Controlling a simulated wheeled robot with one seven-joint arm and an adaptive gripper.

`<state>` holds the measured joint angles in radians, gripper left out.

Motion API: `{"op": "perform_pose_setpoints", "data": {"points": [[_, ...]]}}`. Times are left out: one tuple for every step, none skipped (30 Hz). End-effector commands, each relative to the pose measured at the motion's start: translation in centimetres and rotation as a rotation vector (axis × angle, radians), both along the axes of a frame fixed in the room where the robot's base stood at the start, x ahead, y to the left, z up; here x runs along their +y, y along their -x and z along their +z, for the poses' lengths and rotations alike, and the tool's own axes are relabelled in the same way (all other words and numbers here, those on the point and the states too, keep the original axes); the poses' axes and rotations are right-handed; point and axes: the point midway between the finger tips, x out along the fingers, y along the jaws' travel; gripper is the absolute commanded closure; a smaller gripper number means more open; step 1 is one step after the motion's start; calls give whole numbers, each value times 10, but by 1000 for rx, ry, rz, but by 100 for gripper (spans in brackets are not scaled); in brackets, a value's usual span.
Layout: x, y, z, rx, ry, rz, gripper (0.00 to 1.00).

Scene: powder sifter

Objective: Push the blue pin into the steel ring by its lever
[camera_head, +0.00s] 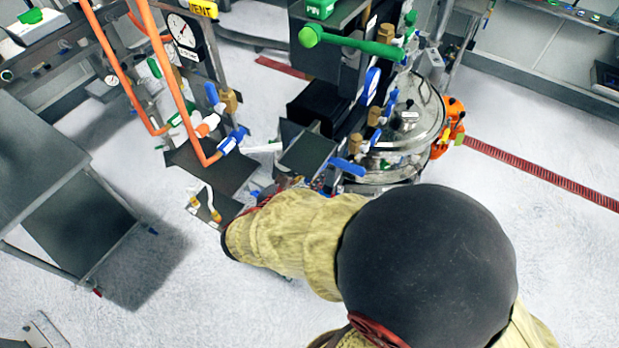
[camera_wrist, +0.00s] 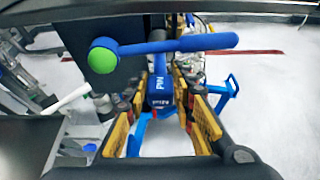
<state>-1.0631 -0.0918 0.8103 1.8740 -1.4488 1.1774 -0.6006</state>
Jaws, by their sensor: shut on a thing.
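The blue pin (camera_wrist: 160,88), marked PIN, shows in the wrist view between the fingers of my gripper (camera_wrist: 159,100). Its blue lever (camera_wrist: 185,44) lies crosswise above it and ends in a green ball (camera_wrist: 103,55) at the left. My gripper's yellow and black fingers are closed on the pin's body from both sides. In the head view my arm's sleeve hides most of the gripper, and I cannot make out the pin there. I cannot clearly tell the steel ring apart in either view.
A steel vessel (camera_head: 413,118) with a clear lid stands right of the gripper in the head view. A green lever (camera_head: 350,42) sits above, and a blue handle (camera_head: 347,167) is near my sleeve. Orange pipes (camera_head: 172,75) rise at left. A grey table (camera_head: 35,150) stands far left.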

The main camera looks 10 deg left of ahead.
Motion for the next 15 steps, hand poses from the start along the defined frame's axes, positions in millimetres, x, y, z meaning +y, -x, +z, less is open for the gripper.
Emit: {"op": "perform_pose_setpoints", "data": {"points": [[-1, -1, 0, 0, -1, 0, 100], [-1, -2, 0, 0, -1, 0, 100], [-1, -3, 0, 0, -1, 0, 100], [-1, -3, 0, 0, -1, 0, 100], [-2, -4, 0, 0, -1, 0, 100], [-2, -5, 0, 0, -1, 0, 100], [-2, -5, 0, 0, -1, 0, 100], [-2, -6, 0, 0, -1, 0, 100], [-3, -7, 0, 0, -1, 0, 100], [-3, -7, 0, 0, -1, 0, 100], [-3, -8, 0, 0, -1, 0, 100], [-4, -9, 0, 0, -1, 0, 100], [-4, -10, 0, 0, -1, 0, 100], [-4, -10, 0, 0, -1, 0, 100], [-5, -11, 0, 0, -1, 0, 100]]}}
